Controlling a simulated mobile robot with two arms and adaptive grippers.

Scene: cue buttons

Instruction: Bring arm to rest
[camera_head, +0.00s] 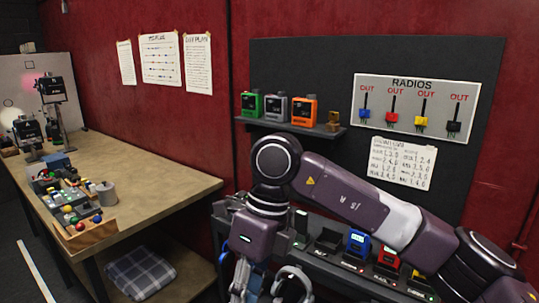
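My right arm reaches in from the right and bends down at a round joint. Its gripper (265,287) hangs at the lower middle in front of the charger shelf (330,262). Its two fingers stand apart with nothing visible between them, so it looks open; the tips are close to the bottom edge of the picture. My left arm and gripper are not in view. Part of the charger shelf is hidden behind my arm.
A blue radio (358,243) and a red radio (388,260) stand on the charger shelf. Green (251,105), grey (275,107) and orange (303,110) radios sit on the wall shelf above. A wooden workbench (150,180) with colored buttons (72,213) stands left.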

